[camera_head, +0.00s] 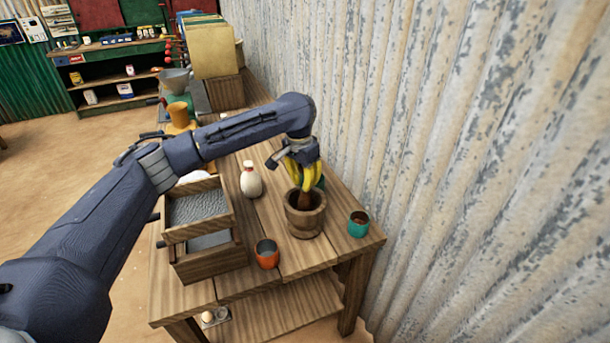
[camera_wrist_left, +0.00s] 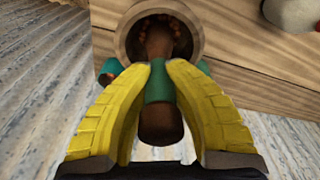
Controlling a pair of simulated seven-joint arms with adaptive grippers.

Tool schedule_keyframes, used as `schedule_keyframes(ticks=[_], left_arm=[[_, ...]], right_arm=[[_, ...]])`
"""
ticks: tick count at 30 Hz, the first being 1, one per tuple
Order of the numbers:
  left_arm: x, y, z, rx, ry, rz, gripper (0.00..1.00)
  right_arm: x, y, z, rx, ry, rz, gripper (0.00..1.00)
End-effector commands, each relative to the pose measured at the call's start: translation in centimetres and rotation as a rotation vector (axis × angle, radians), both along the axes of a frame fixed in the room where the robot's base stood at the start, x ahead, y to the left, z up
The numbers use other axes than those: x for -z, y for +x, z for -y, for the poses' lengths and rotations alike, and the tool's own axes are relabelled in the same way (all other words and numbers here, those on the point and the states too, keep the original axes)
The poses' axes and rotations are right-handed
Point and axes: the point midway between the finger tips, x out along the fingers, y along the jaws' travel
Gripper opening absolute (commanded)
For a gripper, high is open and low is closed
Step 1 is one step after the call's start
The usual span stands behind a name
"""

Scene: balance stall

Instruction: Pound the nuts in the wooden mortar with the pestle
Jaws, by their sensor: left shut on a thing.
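The wooden mortar (camera_head: 304,222) stands upright on the plank table, near its right end. In the left wrist view the mortar's round rim (camera_wrist_left: 124,38) shows, with small brown nuts (camera_wrist_left: 174,24) inside against the wall. My left gripper (camera_head: 304,182) is above the mortar. Its yellow fingers are shut on the pestle (camera_wrist_left: 158,95), around its green band. The pestle is dark brown with a rounded top end, and its lower end (camera_head: 304,200) reaches into the mortar. I cannot tell whether its tip touches the nuts. My right gripper is not in view.
An orange cup (camera_head: 266,254) and a teal cup (camera_head: 358,224) stand close to the mortar. A white bottle (camera_head: 250,180) stands behind it to the left. Stacked wooden trays (camera_head: 208,262) are at left. The corrugated wall (camera_head: 450,150) is close on the right.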

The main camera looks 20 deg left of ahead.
Motion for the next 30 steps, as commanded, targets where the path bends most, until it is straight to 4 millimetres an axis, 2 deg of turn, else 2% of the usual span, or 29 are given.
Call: schedule_keyframes(ticks=[3, 10, 21, 30], left_arm=[[1.1, 0.0, 0.0, -0.001, 0.000, 0.000, 0.00], [0.8, 0.1, 0.0, 0.000, 0.000, 0.002, 0.00], [-2.1, 0.1, 0.0, 0.000, 0.001, 0.003, 0.00], [-2.5, 0.1, 0.0, 0.000, 0.000, 0.001, 0.00]], right_arm=[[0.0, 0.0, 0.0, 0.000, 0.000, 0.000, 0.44], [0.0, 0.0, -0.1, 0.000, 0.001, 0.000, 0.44], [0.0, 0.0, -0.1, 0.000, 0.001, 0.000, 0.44], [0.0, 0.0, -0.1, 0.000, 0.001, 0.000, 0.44]])
